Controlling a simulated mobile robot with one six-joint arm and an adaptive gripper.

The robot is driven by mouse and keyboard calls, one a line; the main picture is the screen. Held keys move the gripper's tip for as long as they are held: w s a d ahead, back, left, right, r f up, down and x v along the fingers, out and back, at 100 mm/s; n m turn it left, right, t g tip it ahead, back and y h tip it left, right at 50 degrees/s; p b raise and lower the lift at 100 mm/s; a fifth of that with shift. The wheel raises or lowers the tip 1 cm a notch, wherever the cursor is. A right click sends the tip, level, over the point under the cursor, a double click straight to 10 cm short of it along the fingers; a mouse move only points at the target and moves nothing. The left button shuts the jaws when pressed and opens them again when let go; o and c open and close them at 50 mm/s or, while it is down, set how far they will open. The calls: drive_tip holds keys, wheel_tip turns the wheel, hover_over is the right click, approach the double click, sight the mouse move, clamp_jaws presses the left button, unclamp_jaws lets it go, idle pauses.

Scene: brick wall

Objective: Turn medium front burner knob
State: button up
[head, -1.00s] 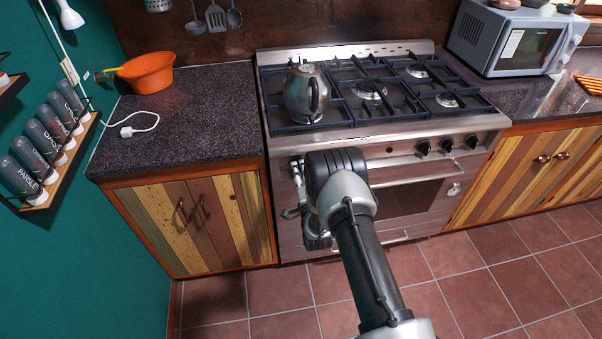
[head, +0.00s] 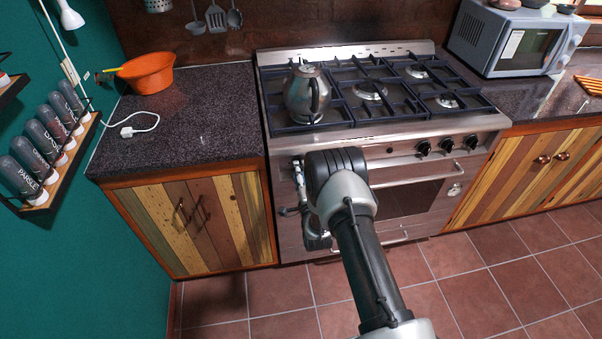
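The stove (head: 400,215) stands in the middle of the head view, with black burner grates on top. Three dark knobs show on the right part of its front panel: one (head: 424,148), a second (head: 447,145) and a third (head: 471,142). My arm covers much of the panel's left and middle part, so any knobs there are hidden. My gripper (head: 297,166) is only partly visible at the left front of the stove, close to the panel. Its fingers are too small and covered to tell whether they are open or touching a knob.
A metal kettle (head: 307,95) stands on the front left burner. The oven handle (head: 425,174) runs below the knobs. A dark counter (head: 190,120) with an orange bowl (head: 147,73) is on the left. A microwave (head: 515,40) is at the right. The tiled floor in front is clear.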

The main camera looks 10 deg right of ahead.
drive_tip(key=o, duration=0.5)
drive_tip(key=shift+c, duration=0.2)
drive_tip(key=s, duration=0.8)
idle(0.3)
